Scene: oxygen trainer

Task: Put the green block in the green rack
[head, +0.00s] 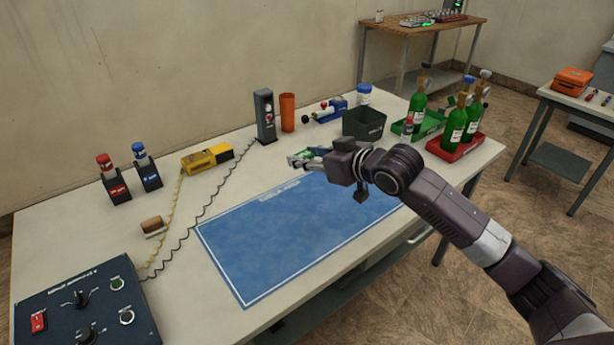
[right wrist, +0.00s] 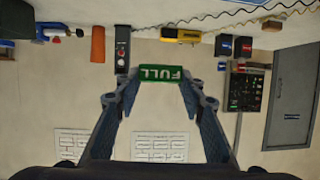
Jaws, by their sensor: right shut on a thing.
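The green block (right wrist: 161,73) has a white "FULL" label, which appears upside down in the right wrist view. My right gripper (head: 300,158) is shut on it, with one finger at each end. In the head view the block is small and partly hidden by the gripper, above the far part of the blue mat. The green rack (head: 433,124) is a low green tray at the back right of the table, to the right of the gripper and apart from it. A green bottle (head: 418,98) stands at it. My left gripper is out of view.
A dark bin (head: 363,124) stands between the gripper and the green rack. A red rack (head: 454,147) with green bottles is at the right edge. An orange cylinder (head: 287,112) and a grey stand (head: 265,116) are behind. The blue mat (head: 290,240) is clear.

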